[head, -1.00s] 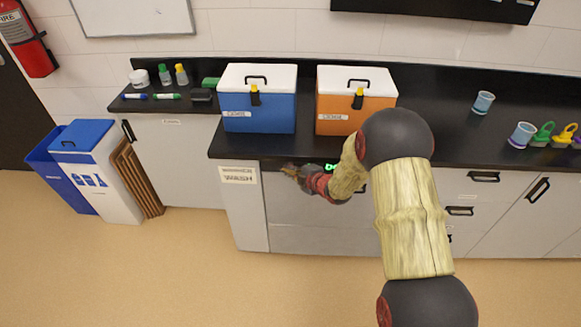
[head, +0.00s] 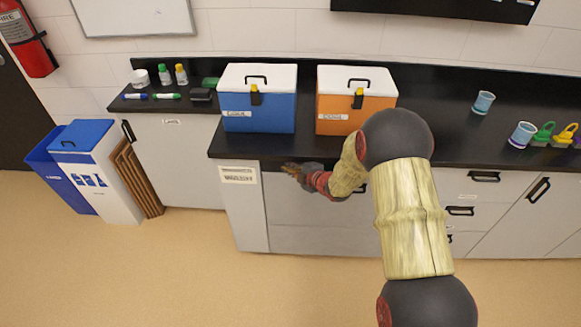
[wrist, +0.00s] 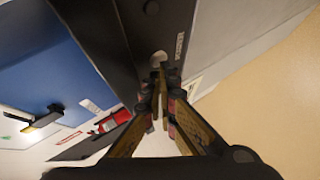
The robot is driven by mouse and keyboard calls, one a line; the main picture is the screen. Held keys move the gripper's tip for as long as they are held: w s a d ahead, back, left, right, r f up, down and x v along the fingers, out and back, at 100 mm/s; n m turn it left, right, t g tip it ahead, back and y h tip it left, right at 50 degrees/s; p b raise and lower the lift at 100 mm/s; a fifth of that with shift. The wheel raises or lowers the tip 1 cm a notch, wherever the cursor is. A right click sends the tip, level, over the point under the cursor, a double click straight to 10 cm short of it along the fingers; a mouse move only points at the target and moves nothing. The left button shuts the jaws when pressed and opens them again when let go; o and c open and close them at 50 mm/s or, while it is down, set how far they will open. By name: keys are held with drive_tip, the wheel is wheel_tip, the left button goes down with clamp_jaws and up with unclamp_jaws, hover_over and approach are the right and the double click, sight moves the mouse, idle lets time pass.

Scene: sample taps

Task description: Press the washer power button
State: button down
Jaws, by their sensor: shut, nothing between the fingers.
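The washer (head: 290,238) is a grey-fronted unit under the black counter, with a dark control strip along its top edge. In the wrist view the dark strip (wrist: 125,25) carries a pale round button (wrist: 158,57) beside a small label and a dark knob (wrist: 151,7) farther along. My gripper (head: 286,168) is at the strip's left part in the head view and hides the button there. In the wrist view my gripper's fingers (wrist: 159,88) are shut and empty, their tips right at the pale button. I cannot tell whether they touch it.
A blue cooler (head: 260,113) and an orange cooler (head: 335,115) stand on the counter above. A white label (head: 238,175) is on the panel left of the washer. Bins (head: 95,170) stand at far left. The floor in front is clear.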

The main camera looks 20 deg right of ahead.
drive_tip(key=shift+s, duration=0.1)
drive_tip(key=shift+s+a, duration=0.1)
drive_tip(key=shift+s, duration=0.35)
drive_tip(key=shift+s+a+b, duration=0.3)
drive_tip(key=shift+s, duration=0.6)
drive_tip(key=shift+s+a+b, duration=0.25)
drive_tip(key=shift+s+a, duration=0.1)
drive_tip(key=shift+s, duration=0.6)
drive_tip(key=shift+s+a+b, duration=0.3)
drive_tip(key=shift+s, duration=0.6)
